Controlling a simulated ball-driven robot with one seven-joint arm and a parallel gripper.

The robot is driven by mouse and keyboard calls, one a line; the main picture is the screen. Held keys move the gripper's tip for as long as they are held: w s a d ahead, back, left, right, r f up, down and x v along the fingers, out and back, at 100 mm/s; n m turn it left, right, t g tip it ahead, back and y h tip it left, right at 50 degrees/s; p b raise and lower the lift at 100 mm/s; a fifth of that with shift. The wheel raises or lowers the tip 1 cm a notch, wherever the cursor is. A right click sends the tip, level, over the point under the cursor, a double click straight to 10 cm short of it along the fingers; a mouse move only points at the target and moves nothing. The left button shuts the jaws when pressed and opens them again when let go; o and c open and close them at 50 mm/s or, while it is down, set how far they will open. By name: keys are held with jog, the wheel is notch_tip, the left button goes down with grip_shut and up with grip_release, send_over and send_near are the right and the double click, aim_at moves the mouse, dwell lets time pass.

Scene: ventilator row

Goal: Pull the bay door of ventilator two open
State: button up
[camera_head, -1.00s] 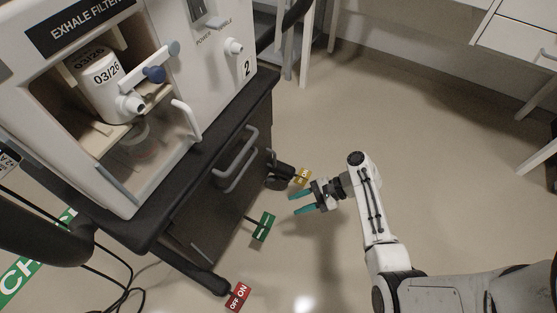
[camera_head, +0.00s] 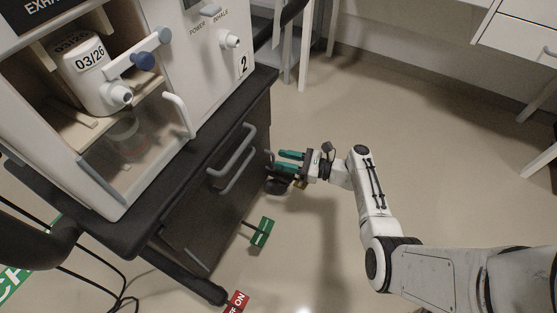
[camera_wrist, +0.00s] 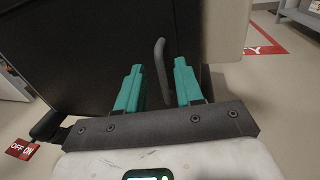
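Ventilator two (camera_head: 205,60) is a white machine marked "2" on a dark cart. Its clear bay door (camera_head: 125,150) at the front looks shut, below the blue-knobbed fitting, with a white bar handle (camera_head: 178,116) at its right edge. My gripper (camera_head: 281,160), with teal fingers, is beside the cart's right side, lower than and well right of that handle. In the wrist view my gripper (camera_wrist: 158,82) is open. A grey bar (camera_wrist: 163,72) on a dark panel shows between the fingers; I cannot tell whether they touch it.
The dark cart (camera_head: 190,215) has grey bar handles (camera_head: 232,160) on its front. A green tag (camera_head: 262,232) and a red tag (camera_head: 237,302) stick out low near the floor. Cables lie at the lower left. The floor (camera_head: 400,150) right of the cart is clear.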

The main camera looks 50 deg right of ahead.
jog(key=shift+x, duration=1.2)
jog(key=shift+c, duration=0.4)
grip_shut()
